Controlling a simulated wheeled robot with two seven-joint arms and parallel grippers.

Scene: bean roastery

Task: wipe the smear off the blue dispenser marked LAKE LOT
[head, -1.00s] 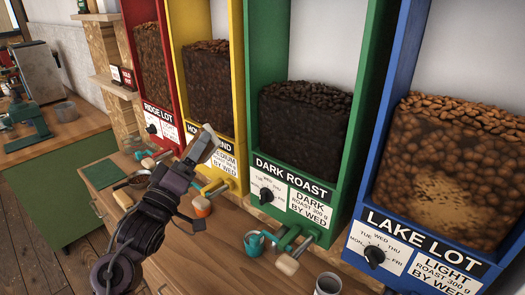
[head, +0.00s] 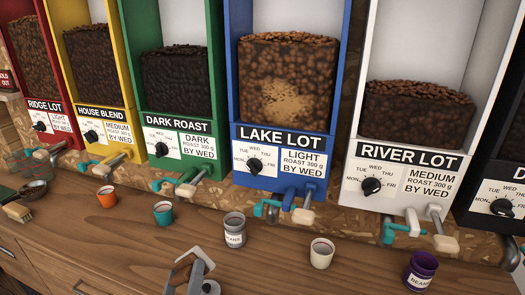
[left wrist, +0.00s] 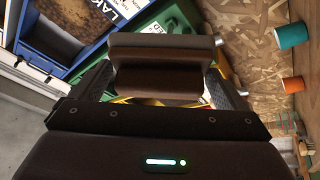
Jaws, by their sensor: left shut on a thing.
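The blue dispenser marked LAKE LOT (head: 232,110) stands upright in the middle of the head view. A pale tan smear (head: 277,100) lies across the lower middle of its bean window. My left gripper (head: 188,272) is at the bottom edge of the head view, over the counter, well below and in front of the dispenser. It is shut on a block (left wrist: 165,48), grey-brown on top and dark brown below, seen between the fingers in the left wrist view. Part of the blue dispenser also shows there (left wrist: 62,62), at upper left. My right gripper is not in view.
Red (head: 45,75), yellow (head: 107,60) and green (head: 130,90) dispensers stand left of the blue one, a white one (head: 357,130) right. Below it, a grey tin (head: 235,235) and a cream cup (head: 321,255) stand on the wooden counter (head: 120,240). Levers stick out under the dispensers.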

